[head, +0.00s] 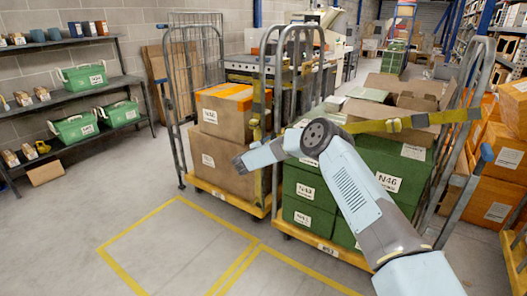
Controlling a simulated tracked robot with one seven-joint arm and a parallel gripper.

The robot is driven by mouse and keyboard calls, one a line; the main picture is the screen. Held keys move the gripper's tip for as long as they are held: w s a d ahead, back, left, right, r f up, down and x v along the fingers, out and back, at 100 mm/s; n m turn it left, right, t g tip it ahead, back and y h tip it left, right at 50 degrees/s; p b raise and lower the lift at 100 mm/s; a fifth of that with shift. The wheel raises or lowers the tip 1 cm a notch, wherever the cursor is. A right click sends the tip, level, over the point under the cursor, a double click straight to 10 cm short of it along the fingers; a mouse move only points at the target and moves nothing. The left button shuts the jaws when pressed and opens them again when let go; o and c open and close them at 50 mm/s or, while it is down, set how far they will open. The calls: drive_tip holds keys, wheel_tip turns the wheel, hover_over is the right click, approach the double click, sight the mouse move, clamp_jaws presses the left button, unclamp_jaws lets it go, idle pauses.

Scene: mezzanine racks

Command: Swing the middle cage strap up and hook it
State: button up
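The middle cage (284,227) has a yellow base and grey tube frames, and holds green totes labelled N46 with open cartons on top. A yellow strap (430,120) with a buckle runs across its upper front from the right frame to behind my arm's joint. The strap's left end is hidden there. Another yellow strap (257,108) hangs down the post between the left and middle cages; I cannot tell which cage it belongs to. My arm crosses in front of the middle cage. My gripper (241,162) is at the grey far end, before the left cage's cartons; its fingers are not clear.
The left cage (228,200) holds brown cartons. A right cage (513,262) with orange cartons stands close beside the middle one. A shelf (90,102) with green bins lines the left wall. The floor with yellow lines (170,205) in front is clear.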

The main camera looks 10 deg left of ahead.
drive_tip(key=v, duration=0.6)
drive_tip(key=shift+s, duration=0.2)
drive_tip(key=shift+a, duration=0.1)
